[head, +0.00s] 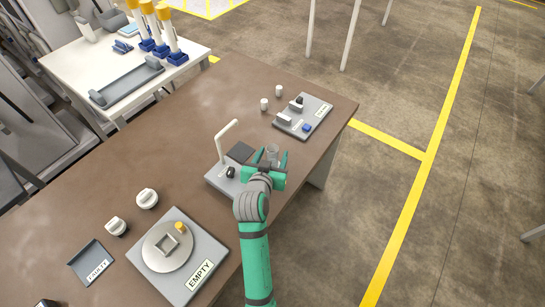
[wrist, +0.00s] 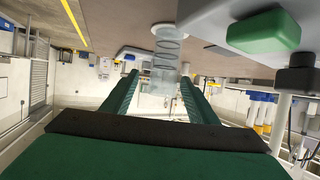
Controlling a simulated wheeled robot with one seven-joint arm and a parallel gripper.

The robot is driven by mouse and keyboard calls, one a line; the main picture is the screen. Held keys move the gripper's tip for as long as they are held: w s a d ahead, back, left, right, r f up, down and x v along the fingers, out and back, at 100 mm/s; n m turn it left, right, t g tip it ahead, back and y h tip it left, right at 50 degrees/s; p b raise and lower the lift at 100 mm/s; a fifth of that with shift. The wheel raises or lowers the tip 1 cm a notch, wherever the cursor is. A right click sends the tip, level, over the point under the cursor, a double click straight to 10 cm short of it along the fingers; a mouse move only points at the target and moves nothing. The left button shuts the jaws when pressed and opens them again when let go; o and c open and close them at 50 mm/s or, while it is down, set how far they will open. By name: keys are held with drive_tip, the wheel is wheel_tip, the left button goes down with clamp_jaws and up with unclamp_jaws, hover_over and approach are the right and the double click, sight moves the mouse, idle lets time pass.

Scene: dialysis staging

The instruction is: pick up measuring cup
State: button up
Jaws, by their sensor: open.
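The clear measuring cup (head: 272,151) stands near the brown table's right edge, beside a grey stand with an upright white post. My green gripper (head: 271,158) reaches toward it with both fingers spread, one on each side of the cup. In the wrist view, which looks upside down, the transparent cup (wrist: 166,52) shows between and beyond the fingertips of my open gripper (wrist: 159,76). I see no clear finger contact with the cup. Its lower part is partly hidden by my gripper in the head view.
The grey post stand (head: 216,178) is close on the left of my gripper. A grey board (head: 318,112) with small parts lies behind the cup. A large plate marked EMPTY (head: 205,250) is at the front. The brown table's (head: 180,120) middle is clear.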

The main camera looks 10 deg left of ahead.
sight(273, 148)
drive_tip(key=x, duration=0.4)
drive_tip(key=shift+w+a+r, duration=0.3)
drive_tip(key=shift+w, duration=0.05)
drive_tip(key=shift+w+f, duration=0.25)
drive_tip(key=shift+w, duration=0.3)
drive_tip(key=c, duration=1.1)
drive_tip(key=shift+w, duration=0.15)
drive_tip(key=shift+c, duration=0.2)
